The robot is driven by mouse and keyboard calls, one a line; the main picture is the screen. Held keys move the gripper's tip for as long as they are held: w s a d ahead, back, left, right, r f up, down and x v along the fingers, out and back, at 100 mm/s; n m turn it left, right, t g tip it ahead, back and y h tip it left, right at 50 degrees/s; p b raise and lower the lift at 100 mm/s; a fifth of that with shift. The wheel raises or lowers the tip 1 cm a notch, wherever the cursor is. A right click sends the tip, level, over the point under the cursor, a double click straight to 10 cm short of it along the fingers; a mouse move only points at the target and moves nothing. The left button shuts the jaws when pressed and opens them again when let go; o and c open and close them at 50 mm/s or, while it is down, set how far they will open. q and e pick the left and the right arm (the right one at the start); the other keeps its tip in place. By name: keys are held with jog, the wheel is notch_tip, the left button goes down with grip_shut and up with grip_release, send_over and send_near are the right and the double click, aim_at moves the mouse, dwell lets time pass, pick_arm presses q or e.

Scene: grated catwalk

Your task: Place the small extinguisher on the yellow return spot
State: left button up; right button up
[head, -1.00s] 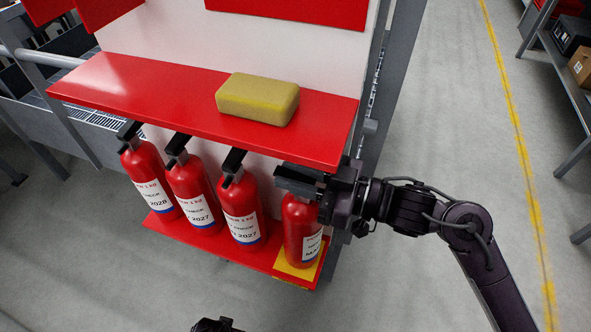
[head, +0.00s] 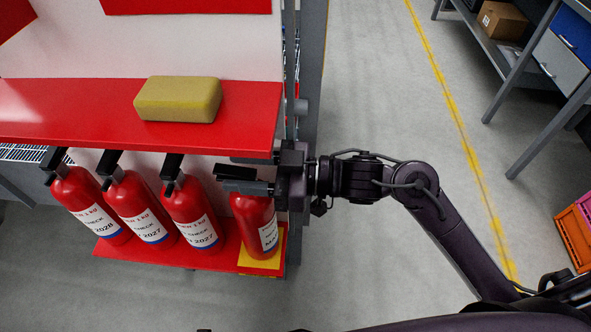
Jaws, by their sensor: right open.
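The small extinguisher (head: 257,222) is red with a white label and a blue band. It stands on the yellow return spot (head: 270,262) at the right end of the lower red shelf (head: 222,259). My right gripper (head: 240,178) is open at the top of this extinguisher, its fingers reaching in from the right and hiding the extinguisher's head. Whether the fingers touch it I cannot tell. My left gripper is not in view.
Several similar red extinguishers (head: 190,214) stand in a row to the left. Open floor lies right of the rack, with a workbench (head: 520,70) and orange crate (head: 574,238) beyond.

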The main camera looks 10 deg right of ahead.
jog(key=v, duration=1.1)
jog(key=w+d+f+m+t+h, duration=0.3)
jog(key=w+d+f+m+t, duration=0.15)
jog(key=w+f, duration=0.25)
jog(key=w+d+f+m+h, duration=0.1)
jog(key=d+f+m+h, duration=0.3)
jog(key=f, duration=0.8)
jog(key=w+d+f+m+h, duration=0.15)
jog(key=f+h, duration=0.35)
jog(key=f, duration=0.7)
jog(key=s+f+m+g+h, duration=0.2)
jog(key=s+f+g+h, duration=0.3)
jog(key=s+f, duration=1.7)
jog(key=a+f+g, duration=0.1)
jog(key=g, duration=0.2)
jog(key=shift+f, duration=0.35)
